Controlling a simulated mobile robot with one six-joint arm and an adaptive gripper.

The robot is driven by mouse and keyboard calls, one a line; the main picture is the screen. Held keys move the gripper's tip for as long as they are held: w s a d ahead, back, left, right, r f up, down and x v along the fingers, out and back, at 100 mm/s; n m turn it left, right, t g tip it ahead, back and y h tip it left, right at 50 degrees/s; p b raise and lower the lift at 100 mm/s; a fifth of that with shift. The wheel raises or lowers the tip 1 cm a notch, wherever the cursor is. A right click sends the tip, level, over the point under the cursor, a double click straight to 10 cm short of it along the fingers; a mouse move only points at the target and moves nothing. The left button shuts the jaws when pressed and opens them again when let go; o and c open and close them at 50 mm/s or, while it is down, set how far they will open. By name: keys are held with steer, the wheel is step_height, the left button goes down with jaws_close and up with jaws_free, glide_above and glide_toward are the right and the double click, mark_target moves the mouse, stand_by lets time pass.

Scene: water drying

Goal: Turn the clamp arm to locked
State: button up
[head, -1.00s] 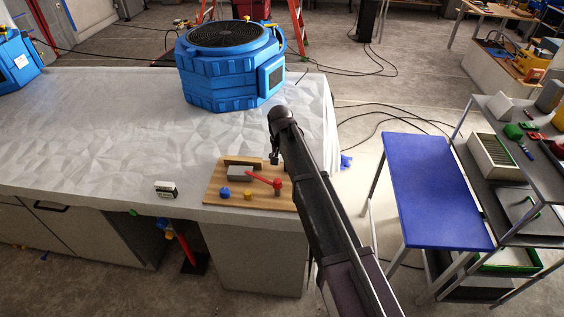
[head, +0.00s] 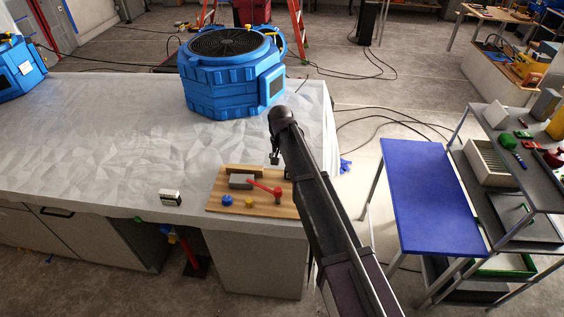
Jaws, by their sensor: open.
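The clamp arm (head: 262,187) is a red lever on a wooden board (head: 236,205) at the front edge of the covered table. It slants from a grey block (head: 241,181) down right to a red pivot post. A blue knob (head: 227,201) and a yellow knob (head: 249,202) stand in front of it on the board. My gripper (head: 275,159) hangs from the end of my dark arm, above and behind the right part of the board. It is small in view, open and apart from the lever. My arm hides the board's right end.
A big blue fan unit (head: 230,75) stands at the back of the table (head: 100,130). A small black and white box (head: 170,197) lies left of the board. A blue-topped bench (head: 430,195) and a shelf with several items (head: 520,160) stand to the right.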

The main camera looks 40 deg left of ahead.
steer(key=shift+r+p, duration=0.6)
steer(key=shift+r, duration=0.15)
stand_by(0.4)
steer(key=w+d+f+m+b, duration=0.1)
steer(key=w+d+f+b, duration=0.1)
steer(key=d, duration=0.9)
steer(key=w+d+f+m+b, duration=0.1)
steer(key=w+d+f+b, duration=0.1)
steer(key=d, duration=0.8)
steer(key=w+d+f+m+b, duration=0.1)
steer(key=w+d+f+b, duration=0.15)
steer(key=d, duration=0.85)
steer(key=s+d+f+m+b, duration=0.1)
steer(key=s+d+f+b, duration=0.1)
steer(key=d, duration=0.7)
steer(key=s+d+f+b, duration=0.2)
steer(key=s+d, duration=0.3)
steer(key=d, duration=0.5)
steer(key=s+d+f+m+b, duration=0.1)
steer(key=s+d+f+b, duration=0.2)
steer(key=d, duration=0.7)
steer(key=shift+s+d+m, duration=0.15)
steer(key=shift+d+m, duration=0.1)
steer(key=shift+m, duration=0.05)
